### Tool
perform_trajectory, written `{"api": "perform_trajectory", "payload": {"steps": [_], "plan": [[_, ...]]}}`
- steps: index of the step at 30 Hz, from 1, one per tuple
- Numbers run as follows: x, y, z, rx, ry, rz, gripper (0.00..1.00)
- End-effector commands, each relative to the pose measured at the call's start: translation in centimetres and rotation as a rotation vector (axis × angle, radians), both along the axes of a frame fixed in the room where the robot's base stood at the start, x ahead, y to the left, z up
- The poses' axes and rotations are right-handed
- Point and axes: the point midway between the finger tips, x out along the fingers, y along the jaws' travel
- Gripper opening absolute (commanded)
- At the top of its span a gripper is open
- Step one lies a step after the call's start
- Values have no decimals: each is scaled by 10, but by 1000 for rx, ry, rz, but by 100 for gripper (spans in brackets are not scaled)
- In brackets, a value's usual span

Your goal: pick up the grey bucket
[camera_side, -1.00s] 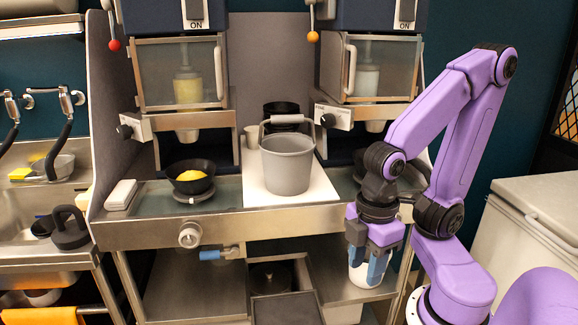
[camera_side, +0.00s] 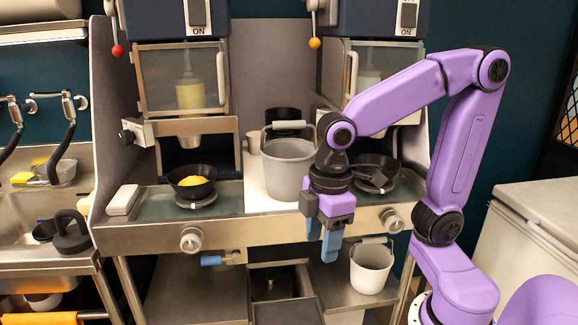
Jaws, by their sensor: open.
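The grey bucket (camera_side: 285,163) stands upright on the white board in the middle of the counter, its handle raised over the rim. My gripper (camera_side: 322,243) points down in front of the counter's edge, to the right of the bucket and lower than it. Its blue fingers are open with nothing between them, and it is apart from the bucket. My wrist covers a part of the bucket's right side.
A black bowl with yellow food (camera_side: 191,182) stands left, and an empty black pan (camera_side: 373,172) right. A white bucket (camera_side: 371,267) stands on the lower shelf. A black pot (camera_side: 284,116) and small cup (camera_side: 252,138) are behind the grey bucket. Dispensers hang above.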

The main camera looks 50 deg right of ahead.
Motion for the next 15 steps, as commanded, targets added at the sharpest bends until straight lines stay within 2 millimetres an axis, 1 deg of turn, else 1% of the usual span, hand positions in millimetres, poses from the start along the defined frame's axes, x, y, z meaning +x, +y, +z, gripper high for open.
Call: {"api": "perform_trajectory", "payload": {"steps": [1,3,5,6,8,9,11,12,14,15], "plan": [[23,1,11,-1,-10,-21,53],[51,-3,25,-5,-23,-39,53],[75,-9,36,-9,-32,-55,53],[91,-14,44,-12,-39,-65,53],[114,-24,56,-19,-47,-84,53],[128,-32,63,-24,-54,-95,53],[149,-46,74,-33,-62,-112,53],[163,-57,82,-39,-68,-125,53],[181,-74,92,-48,-75,-143,53],[193,-87,99,-55,-79,-156,53]]}}
